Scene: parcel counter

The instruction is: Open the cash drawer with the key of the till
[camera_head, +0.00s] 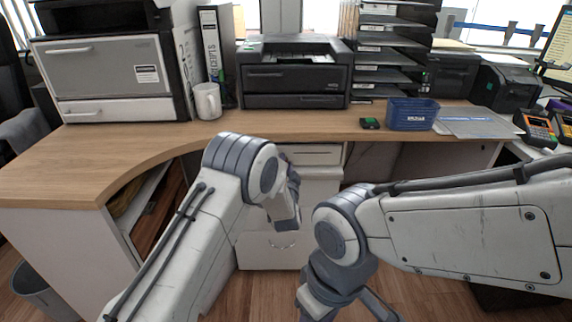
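No key can be made out in the head view. A shallow pale drawer front (318,154) shows shut right under the desk edge, partly hidden by my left arm; I cannot tell if it is the cash drawer. Below it is a white cabinet front (262,250) with a curved handle. My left gripper (287,222) hangs in front of this cabinet, pointing down; its fingers are not clear. My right gripper (345,308) is low at the bottom edge, partly cut off, and its fingertips do not show. I see nothing held in either.
On the wooden desk (95,165) stand a large printer (105,80), a white mug (207,101), a black machine (295,75), a small black-and-green item (370,123), a blue bin (412,115) and a clipboard (475,123). Card terminals (537,130) stand at right. The desk's left front is clear.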

